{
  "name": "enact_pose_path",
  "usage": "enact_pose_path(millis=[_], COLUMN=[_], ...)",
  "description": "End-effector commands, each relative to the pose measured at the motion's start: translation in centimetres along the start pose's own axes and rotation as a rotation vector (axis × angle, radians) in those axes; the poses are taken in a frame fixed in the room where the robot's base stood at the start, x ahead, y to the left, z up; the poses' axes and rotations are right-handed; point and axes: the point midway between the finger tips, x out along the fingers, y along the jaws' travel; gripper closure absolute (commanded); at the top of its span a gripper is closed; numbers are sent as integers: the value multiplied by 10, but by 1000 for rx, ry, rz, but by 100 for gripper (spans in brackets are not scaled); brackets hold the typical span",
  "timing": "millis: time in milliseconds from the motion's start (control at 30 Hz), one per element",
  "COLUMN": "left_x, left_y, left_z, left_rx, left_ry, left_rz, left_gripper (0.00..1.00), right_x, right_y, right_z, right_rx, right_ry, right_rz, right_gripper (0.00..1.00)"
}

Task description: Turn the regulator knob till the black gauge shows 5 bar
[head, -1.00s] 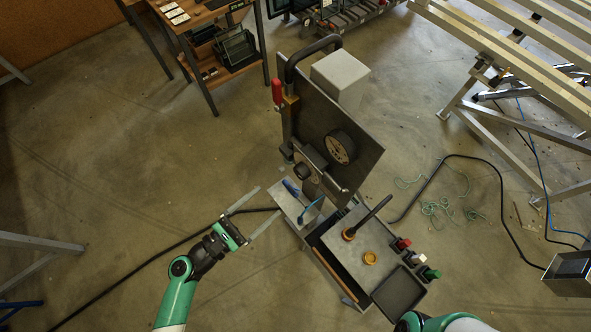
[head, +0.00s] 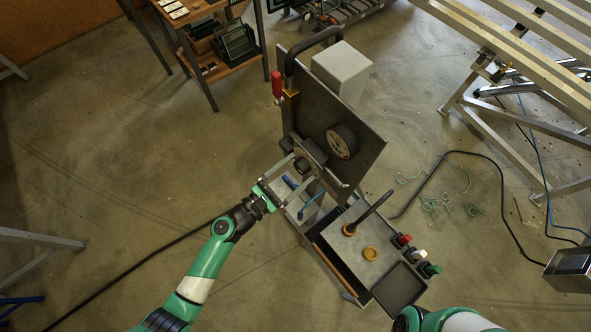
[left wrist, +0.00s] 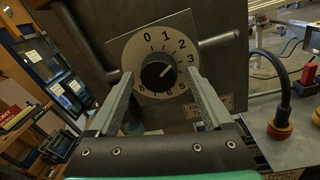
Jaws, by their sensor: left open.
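The regulator knob (left wrist: 157,75) is black and sits on a pale round dial numbered from 0 to 8. Its white mark points up and right, roughly between 2 and 3. My left gripper (left wrist: 160,76) is open, its fingers on either side of the knob in the picture, with a gap to it on each side. In the head view my left gripper (head: 301,169) reaches the lower left of the dark tilted panel (head: 308,105). A round black gauge-like part (head: 341,142) is on that panel; its reading is too small to tell. My right gripper is out of frame.
A red-handled clamp (head: 277,86) is at the panel's left edge.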

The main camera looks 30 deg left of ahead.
Motion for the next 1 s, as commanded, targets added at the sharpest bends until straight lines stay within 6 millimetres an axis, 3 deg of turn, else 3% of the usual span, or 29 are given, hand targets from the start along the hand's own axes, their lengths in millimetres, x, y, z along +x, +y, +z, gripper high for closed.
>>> enact_pose_path(millis=[67,533,1000], left_x=[0,-1,-1], left_y=[0,0,0], left_z=[0,0,-2], left_rx=[0,0,107], left_ry=[0,0,-8], left_rz=[0,1,3], left_gripper=[17,100,100], right_x=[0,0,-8], right_y=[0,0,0], right_z=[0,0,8], right_rx=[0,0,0], right_ry=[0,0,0], right_rz=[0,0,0], right_gripper=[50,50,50])
